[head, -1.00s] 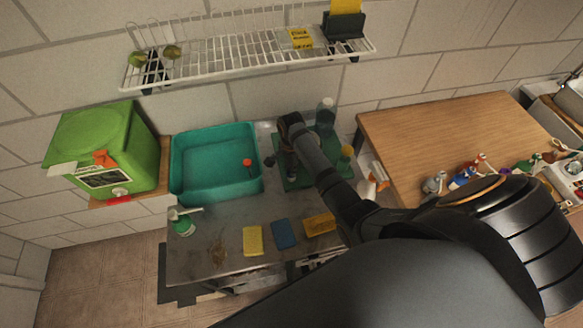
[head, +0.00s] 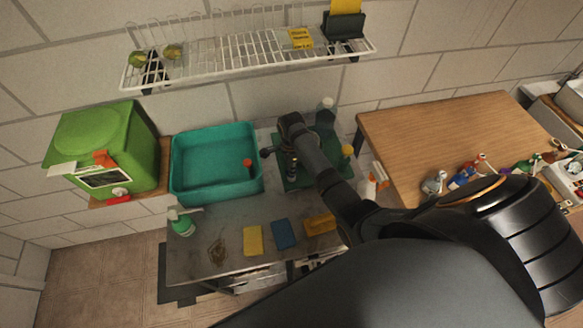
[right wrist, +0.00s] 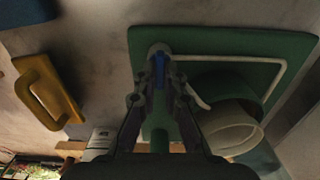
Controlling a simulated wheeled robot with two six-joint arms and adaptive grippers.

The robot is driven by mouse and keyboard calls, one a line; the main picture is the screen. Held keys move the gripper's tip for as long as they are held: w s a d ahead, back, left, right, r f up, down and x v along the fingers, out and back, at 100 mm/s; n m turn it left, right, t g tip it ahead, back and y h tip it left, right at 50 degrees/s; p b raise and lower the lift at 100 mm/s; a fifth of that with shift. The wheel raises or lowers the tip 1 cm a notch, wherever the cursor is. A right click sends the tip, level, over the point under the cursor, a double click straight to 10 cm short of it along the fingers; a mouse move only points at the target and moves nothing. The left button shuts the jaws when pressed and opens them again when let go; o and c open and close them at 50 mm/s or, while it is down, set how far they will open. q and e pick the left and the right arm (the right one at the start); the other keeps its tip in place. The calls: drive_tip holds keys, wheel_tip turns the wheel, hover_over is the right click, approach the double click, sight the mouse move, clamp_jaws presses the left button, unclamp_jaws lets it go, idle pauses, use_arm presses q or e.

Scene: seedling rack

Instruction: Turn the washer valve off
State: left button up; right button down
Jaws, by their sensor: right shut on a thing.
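My right gripper (head: 292,172) reaches down over the green board (head: 287,182) beside the teal basin. In the right wrist view its fingers (right wrist: 159,80) are closed around a small blue piece (right wrist: 158,68), which looks like the valve's handle. The blue piece stands over the green board (right wrist: 210,40), by a round grey fitting. The fingers and my wrist hide most of the valve in the head view, so its exact angle cannot be told. My left gripper is not in view.
The teal basin (head: 188,190) is left of the board. A white cup-like ring (right wrist: 232,137) and a clear bottle (head: 326,112) stand close to the gripper.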

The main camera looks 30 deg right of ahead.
drive_tip(key=shift+w+r, duration=0.1)
drive_tip(key=c, duration=1.4)
unclamp_jaws()
drive_tip(key=shift+c, duration=0.2)
wheel_tip(320, 180, up, 12)
